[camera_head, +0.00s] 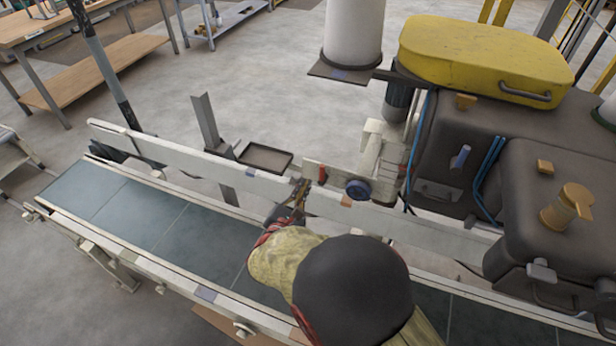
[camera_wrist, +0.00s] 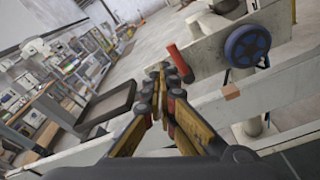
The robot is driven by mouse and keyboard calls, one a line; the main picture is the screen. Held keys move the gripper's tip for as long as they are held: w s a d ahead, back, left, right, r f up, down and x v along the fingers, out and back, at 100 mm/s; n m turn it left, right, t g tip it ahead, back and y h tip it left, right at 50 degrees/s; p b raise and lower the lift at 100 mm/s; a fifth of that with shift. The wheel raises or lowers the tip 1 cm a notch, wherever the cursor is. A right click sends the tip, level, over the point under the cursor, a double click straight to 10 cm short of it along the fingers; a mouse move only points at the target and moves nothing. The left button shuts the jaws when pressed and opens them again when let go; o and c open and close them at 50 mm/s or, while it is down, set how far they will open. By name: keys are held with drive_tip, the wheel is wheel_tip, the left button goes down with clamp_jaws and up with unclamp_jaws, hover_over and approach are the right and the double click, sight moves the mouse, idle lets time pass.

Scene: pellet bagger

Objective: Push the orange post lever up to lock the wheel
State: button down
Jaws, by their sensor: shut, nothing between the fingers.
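The orange-red post lever (camera_head: 322,174) is a short stub on the pale machine bracket beyond the conveyor's far rail. It also shows in the wrist view (camera_wrist: 180,63), leaning in that tilted picture. The blue wheel (camera_head: 358,189) is right of the lever, and its spoked face shows in the wrist view (camera_wrist: 247,46). My gripper (camera_head: 302,183) is shut and empty, over the far rail just left of the lever. In the wrist view its fingertips (camera_wrist: 162,72) are beside the lever's lower part. I cannot tell whether they touch it.
A white rail (camera_head: 160,150) runs along the conveyor (camera_head: 140,213) below my arm. A dark shallow tray (camera_head: 265,157) sits left of the lever. A small orange-brown block (camera_head: 346,201) is on the rail below the wheel. The dark machine with a yellow cover (camera_head: 485,58) fills the right.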

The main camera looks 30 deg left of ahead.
drive_tip(key=shift+v, duration=2.15)
